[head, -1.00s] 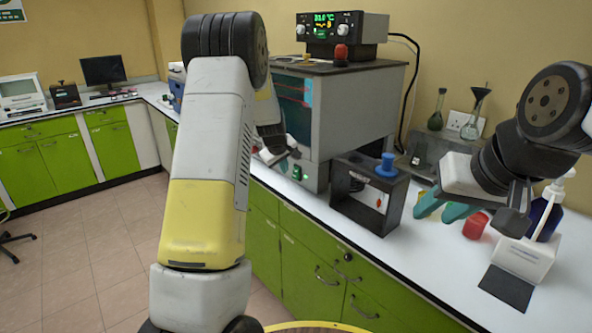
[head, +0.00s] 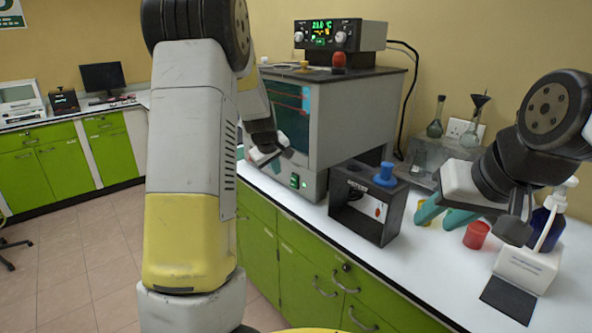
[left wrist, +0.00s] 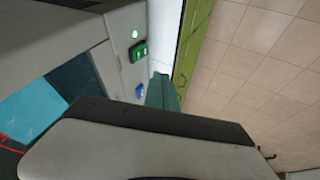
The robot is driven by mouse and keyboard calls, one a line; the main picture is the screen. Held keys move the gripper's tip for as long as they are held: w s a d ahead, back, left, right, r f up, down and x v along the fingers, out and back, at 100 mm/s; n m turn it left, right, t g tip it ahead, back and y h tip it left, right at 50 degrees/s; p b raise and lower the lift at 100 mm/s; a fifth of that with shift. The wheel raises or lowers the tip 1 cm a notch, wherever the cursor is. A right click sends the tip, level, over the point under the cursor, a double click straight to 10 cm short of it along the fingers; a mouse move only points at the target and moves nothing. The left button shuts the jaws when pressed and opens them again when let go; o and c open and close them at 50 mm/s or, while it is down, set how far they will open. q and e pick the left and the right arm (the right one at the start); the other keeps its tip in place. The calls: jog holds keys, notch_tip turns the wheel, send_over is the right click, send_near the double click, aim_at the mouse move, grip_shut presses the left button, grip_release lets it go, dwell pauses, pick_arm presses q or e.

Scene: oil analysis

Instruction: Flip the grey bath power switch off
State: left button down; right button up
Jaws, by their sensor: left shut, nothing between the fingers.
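The grey bath (head: 345,120) stands on the white bench, with a dark top and a control unit with a lit green display. Its green power switch (head: 295,181) is low on the front panel and looks lit. In the left wrist view the green switch (left wrist: 139,51) shows beside a bright green lamp (left wrist: 135,34) and a blue part (left wrist: 140,92). My left gripper (head: 272,155) is shut and empty, in front of the bath, above and left of the switch, apart from it. My right gripper (head: 516,224) hangs over the bench at right; its finger gap is unclear.
A black box-like stand (head: 368,207) with a blue knob stands right of the bath. A red cup (head: 477,235), teal items (head: 430,207) and a pump bottle (head: 547,222) are near my right gripper. Glass flasks (head: 436,122) stand behind. The front bench edge before the bath is clear.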

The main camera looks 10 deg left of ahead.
aim_at(294, 182)
pick_arm(q)
jog(key=shift+s+f, duration=0.1)
jog(key=shift+f, duration=0.05)
jog(key=shift+f, duration=0.1)
jog(key=x, duration=1)
jog(key=shift+w+f, duration=0.15)
jog(key=shift+w, duration=0.05)
jog(key=shift+w+d, duration=0.9)
jog(key=shift+w+d+f, duration=0.15)
jog(key=shift+w+d, duration=0.2)
jog(key=shift+w, duration=0.1)
